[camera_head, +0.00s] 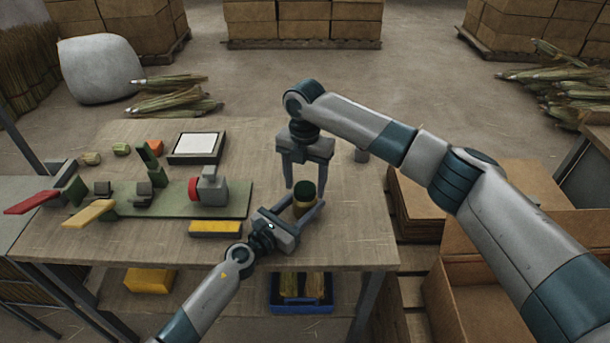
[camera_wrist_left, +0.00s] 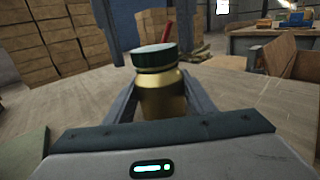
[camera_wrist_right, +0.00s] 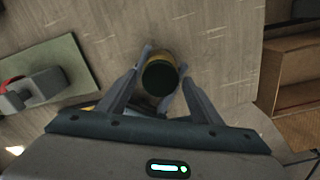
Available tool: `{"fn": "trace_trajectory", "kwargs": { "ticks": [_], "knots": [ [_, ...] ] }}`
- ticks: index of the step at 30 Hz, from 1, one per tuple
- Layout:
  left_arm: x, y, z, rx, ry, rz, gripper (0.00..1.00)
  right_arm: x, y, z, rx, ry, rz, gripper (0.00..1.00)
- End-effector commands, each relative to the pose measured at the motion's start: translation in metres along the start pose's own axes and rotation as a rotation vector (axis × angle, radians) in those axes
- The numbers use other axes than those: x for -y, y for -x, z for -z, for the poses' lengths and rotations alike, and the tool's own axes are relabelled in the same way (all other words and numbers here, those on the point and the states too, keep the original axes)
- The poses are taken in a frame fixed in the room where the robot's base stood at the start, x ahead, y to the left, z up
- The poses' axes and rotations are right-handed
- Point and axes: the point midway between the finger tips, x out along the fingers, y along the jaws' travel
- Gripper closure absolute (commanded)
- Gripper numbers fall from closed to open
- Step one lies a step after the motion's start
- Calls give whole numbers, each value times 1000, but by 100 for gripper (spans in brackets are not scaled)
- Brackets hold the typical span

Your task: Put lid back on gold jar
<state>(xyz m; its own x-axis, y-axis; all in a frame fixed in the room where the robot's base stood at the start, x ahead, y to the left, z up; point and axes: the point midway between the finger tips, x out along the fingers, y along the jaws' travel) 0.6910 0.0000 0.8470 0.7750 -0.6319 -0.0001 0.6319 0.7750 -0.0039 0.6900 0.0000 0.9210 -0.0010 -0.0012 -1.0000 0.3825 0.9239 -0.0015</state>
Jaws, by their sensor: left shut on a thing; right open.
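The gold jar (camera_head: 302,209) stands near the front right part of the workbench, with its dark green lid (camera_head: 305,189) on top. In the left wrist view the gold body (camera_wrist_left: 165,98) is upright between the fingers, and the lid (camera_wrist_left: 154,57) covers its mouth. Whether the lid is fully seated I cannot tell. My left gripper (camera_head: 305,212) is shut on the jar's body. My right gripper (camera_head: 307,184) points down over the jar, open, its fingers to either side of the lid. The right wrist view shows the lid (camera_wrist_right: 160,78) from above, between the fingers.
A green board (camera_head: 160,205) with a grey-and-red device (camera_head: 209,188) lies left of the jar. A yellow block (camera_head: 215,229) is near the front edge. A framed white tray (camera_head: 196,147) sits behind. Cardboard boxes (camera_head: 470,300) stand right of the bench.

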Motion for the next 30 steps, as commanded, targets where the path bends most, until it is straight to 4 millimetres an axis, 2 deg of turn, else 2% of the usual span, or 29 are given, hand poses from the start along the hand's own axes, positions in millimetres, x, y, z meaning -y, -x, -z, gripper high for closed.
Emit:
{"fn": "trace_trajectory", "kwargs": {
  "ticks": [8,9,14,15,20,23,30],
  "knots": [
    [0,0,0,0,0,0,100,0,-2,0,0,0,0,41],
    [0,0,0,0,0,0,100,0,-2,0,0,0,0,43],
    [0,0,0,0,0,0,100,0,-2,0,0,0,0,81],
    [0,0,0,0,0,0,100,0,-2,0,0,0,0,83],
    [0,0,0,0,0,0,100,0,-2,0,-1,-25,0,83],
    [0,0,0,0,0,0,100,0,-2,1,-1,-99,0,83],
    [0,0,0,0,0,0,100,-1,-2,1,-3,-454,0,83]
  ]
}}
